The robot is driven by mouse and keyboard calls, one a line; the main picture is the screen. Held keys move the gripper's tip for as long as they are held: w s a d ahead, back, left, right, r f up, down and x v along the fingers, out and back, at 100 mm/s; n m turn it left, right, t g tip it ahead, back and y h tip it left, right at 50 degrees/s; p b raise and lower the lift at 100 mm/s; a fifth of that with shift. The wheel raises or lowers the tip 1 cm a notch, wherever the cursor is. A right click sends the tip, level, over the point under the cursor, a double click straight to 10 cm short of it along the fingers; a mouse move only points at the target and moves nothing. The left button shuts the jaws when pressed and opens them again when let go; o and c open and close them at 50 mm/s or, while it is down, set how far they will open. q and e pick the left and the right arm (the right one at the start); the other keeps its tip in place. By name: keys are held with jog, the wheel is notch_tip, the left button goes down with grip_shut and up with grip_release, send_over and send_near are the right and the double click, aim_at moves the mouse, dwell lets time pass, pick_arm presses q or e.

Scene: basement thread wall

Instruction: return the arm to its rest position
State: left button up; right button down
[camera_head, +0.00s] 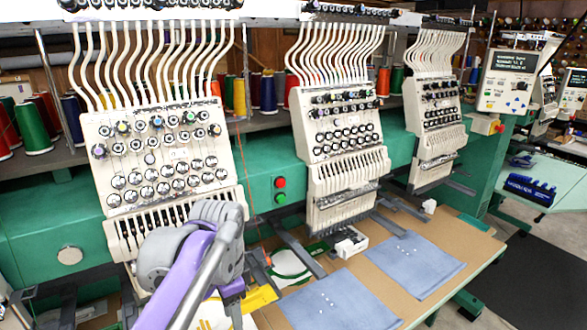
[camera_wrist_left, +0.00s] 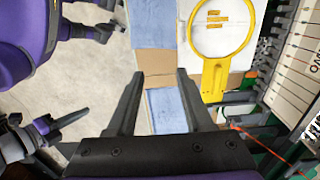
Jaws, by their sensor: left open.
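My left arm, purple and grey, rises from the bottom of the head view in front of the nearest embroidery head (camera_head: 160,150). Its gripper (camera_head: 236,300) points down beside that head and is partly hidden by my wrist. In the left wrist view my left gripper (camera_wrist_left: 158,78) shows two dark fingers spread apart with nothing between them. Blue cloth (camera_wrist_left: 168,108) and brown table surface lie beyond the fingertips.
A yellow hoop (camera_wrist_left: 222,30) lies close to the fingers in the wrist view. Two blue cloth pieces (camera_head: 415,264) (camera_head: 340,302) lie on the brown table (camera_head: 480,248). More embroidery heads (camera_head: 340,145) (camera_head: 435,115) stand to the right. An orange thread runs near my gripper. Open floor (camera_head: 530,270) shows at right.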

pick_arm(q)
jog(key=s+a+f+n+t, duration=0.3)
jog(key=s+f+n, duration=0.2)
jog(key=s+f, duration=0.2)
jog(key=s+a+f+n+t, duration=0.2)
jog(key=s+f+n, duration=0.4)
jog(key=f, duration=0.3)
jog(key=shift+s+a+f+n+t, duration=0.3)
jog(key=shift+s+a+t, duration=0.1)
jog(key=shift+s+a, duration=0.15)
pick_arm(e)
jog(key=shift+s, duration=0.2)
pick_arm(q)
jog(key=shift+s, duration=0.1)
